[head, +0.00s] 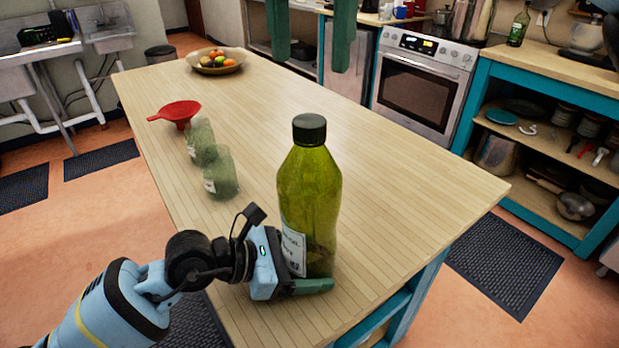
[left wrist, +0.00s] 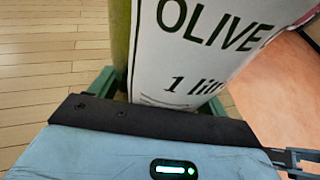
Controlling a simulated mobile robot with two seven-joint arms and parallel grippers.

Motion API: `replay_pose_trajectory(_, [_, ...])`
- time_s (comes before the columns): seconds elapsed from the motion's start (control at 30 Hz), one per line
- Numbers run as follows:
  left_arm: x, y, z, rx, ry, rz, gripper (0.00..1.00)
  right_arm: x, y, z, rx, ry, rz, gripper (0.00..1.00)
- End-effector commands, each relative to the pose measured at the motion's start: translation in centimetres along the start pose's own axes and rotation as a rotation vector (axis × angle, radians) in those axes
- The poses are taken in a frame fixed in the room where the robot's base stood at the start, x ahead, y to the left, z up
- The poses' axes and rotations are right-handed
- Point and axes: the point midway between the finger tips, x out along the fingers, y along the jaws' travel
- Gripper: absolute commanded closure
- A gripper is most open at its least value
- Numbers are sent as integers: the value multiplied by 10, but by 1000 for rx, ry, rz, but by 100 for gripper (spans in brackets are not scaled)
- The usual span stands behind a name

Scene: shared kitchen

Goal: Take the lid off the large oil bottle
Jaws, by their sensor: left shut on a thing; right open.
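The large oil bottle (head: 310,195) is green glass with a white label and stands upright near the front right part of the wooden table. Its dark lid (head: 309,128) is on its neck. My left gripper (head: 312,283) is shut on the bottle low down, near its base. In the left wrist view the bottle's label (left wrist: 200,45) reads "OLIVE" and fills the space between the green fingers (left wrist: 155,95). My right gripper (head: 312,58) hangs at the top of the head view, fingers apart and empty, above and apart from the lid.
Two small greenish glass containers (head: 220,175) and a red funnel (head: 178,113) are left of the bottle on the table (head: 400,170). A fruit bowl (head: 216,67) is at the far end. The table is clear right of the bottle. An oven (head: 422,85) and shelves stand beyond.

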Motion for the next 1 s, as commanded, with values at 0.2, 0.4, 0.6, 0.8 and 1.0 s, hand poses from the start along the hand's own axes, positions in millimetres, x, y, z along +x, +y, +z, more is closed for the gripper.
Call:
replay_pose_trajectory(0.2, [0, 0, 0, 0, 1, 0, 88, 0, 0, 0, 31, 0, 0, 48])
replay_pose_trajectory(0.4, [0, 0, 0, 0, 1, 0, 88, 0, 0, 0, 235, 0, 0, 48])
replay_pose_trajectory(0.6, [0, 0, 0, 0, 1, 0, 88, 0, 0, 0, 552, 0, 0, 48])
replay_pose_trajectory(0.8, [0, 0, 0, 0, 1, 0, 88, 0, 0, 0, 871, 0, 0, 48])
replay_pose_trajectory(1.0, [0, 0, 0, 0, 1, 0, 88, 0, 0, 0, 1190, 0, 0, 48])
